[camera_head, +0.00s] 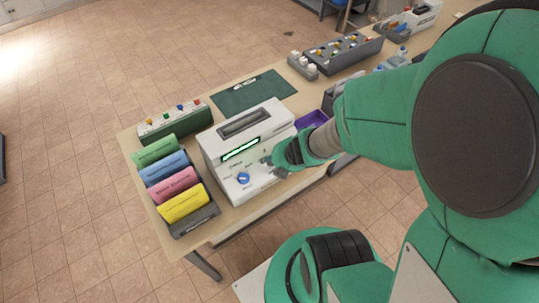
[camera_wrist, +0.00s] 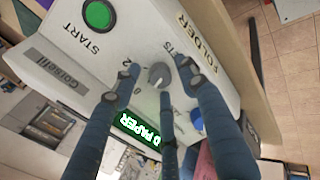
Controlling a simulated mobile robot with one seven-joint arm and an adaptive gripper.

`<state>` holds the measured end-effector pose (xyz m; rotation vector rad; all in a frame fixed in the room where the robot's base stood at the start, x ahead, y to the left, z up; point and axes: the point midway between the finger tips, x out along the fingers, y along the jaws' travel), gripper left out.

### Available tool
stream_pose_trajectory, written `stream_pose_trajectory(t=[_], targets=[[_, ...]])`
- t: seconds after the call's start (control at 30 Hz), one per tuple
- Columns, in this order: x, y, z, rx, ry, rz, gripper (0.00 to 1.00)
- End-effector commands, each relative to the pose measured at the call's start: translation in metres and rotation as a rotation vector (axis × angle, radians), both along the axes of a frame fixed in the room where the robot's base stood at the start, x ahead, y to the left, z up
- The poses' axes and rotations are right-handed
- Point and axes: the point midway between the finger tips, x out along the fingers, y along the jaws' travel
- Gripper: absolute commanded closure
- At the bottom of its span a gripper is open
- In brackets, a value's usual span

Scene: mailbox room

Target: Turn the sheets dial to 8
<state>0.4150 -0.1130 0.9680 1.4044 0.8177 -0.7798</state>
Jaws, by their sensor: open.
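The white folder machine (camera_head: 215,152) stands on the table in the head view, its sloped panel facing me. In the wrist view, a small grey dial (camera_wrist: 160,75) sits on that panel, with a label ending in "TS" beside it and the numbers 2 and 8 near it. My gripper (camera_wrist: 157,68) is open, with its fingers spread around the grey dial; contact cannot be told. In the head view my gripper (camera_head: 275,163) covers the panel's right part. A blue knob (camera_wrist: 197,120) is apart from the fingers, and also shows in the head view (camera_head: 243,178).
A green START button (camera_wrist: 98,14) and a lit display (camera_wrist: 138,130) reading "D PAPER" are on the machine. A rack of coloured bundles (camera_head: 205,218) stands close on its left. A green mat (camera_head: 252,92) lies behind, and a purple tray (camera_head: 313,118) is at right.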

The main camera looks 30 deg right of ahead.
Motion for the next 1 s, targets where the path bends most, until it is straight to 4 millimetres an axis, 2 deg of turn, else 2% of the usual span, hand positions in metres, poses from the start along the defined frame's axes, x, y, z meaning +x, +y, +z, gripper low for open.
stream_pose_trajectory(t=[0.37, 0.5, 0.57, 0.6, 1.0], targets=[[0.0011, 0.0002, -0.0024, 0.0, 0.0, 0.0, 0.57], [0.0011, 0.0003, -0.0024, 0.0, 0.0, 0.0, 0.85], [0.0011, 0.0003, -0.0024, 0.001, 0.0, 0.001, 0.97], [0.001, 0.0003, -0.0024, 0.001, 0.001, 0.001, 1.0], [0.0007, 0.0007, -0.0016, 0.061, 0.002, -0.086, 1.0]])
